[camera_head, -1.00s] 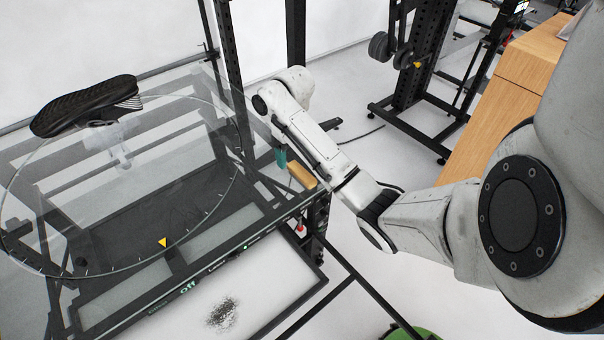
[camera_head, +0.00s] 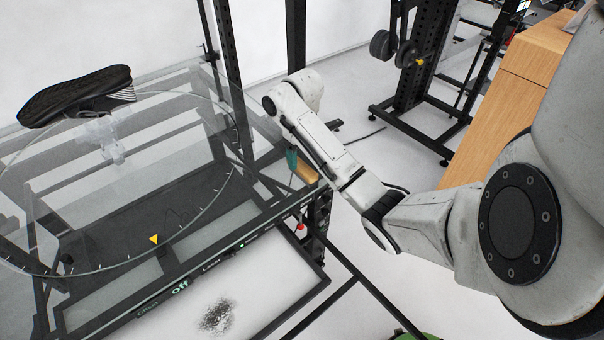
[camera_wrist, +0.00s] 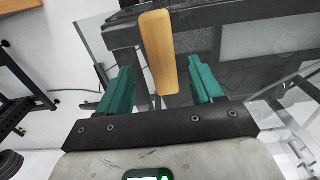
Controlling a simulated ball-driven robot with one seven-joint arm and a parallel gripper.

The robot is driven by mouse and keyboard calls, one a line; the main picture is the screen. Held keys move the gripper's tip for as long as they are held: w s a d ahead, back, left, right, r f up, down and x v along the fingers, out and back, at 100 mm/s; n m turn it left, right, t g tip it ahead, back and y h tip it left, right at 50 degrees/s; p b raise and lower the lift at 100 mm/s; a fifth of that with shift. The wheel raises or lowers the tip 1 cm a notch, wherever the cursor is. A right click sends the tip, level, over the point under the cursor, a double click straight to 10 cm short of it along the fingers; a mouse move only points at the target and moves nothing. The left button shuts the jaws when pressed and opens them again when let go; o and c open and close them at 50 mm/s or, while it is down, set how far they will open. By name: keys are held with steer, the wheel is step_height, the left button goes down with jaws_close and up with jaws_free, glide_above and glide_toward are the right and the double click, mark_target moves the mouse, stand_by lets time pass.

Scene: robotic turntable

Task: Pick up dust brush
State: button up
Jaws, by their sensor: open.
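The dust brush shows as a wooden block-like handle (camera_head: 307,174) at the right corner of the glass turntable table. In the wrist view the brush's wooden handle (camera_wrist: 159,52) lies lengthwise in the picture, ahead of and between the green fingers of my gripper (camera_wrist: 164,82). The fingers are open, with a gap on both sides of the wood. I cannot tell whether the wood is within the fingers' depth. In the head view my gripper (camera_head: 291,158) shows only as a green finger beside the brush's left end. The bristles are hidden.
The glass turntable (camera_head: 190,225) carries a black shoe (camera_head: 75,96) on a clear stand. A dark frame post (camera_head: 228,80) rises behind the table. A wooden cabinet (camera_head: 530,60) stands right. A black rack (camera_head: 415,85) stands behind on the open floor.

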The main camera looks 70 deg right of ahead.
mark_target(302, 165)
step_height(302, 165, down, 3)
steer(key=shift+w+a+r+b, duration=0.1)
steer(key=shift+r+b, duration=0.05)
steer(key=shift+b, duration=0.75)
steer(key=shift+f+p, duration=0.3)
steer(key=shift+f, duration=0.6)
steer(key=c, duration=1.2)
steer(key=shift+o, duration=0.2)
steer(key=shift+r, duration=0.15)
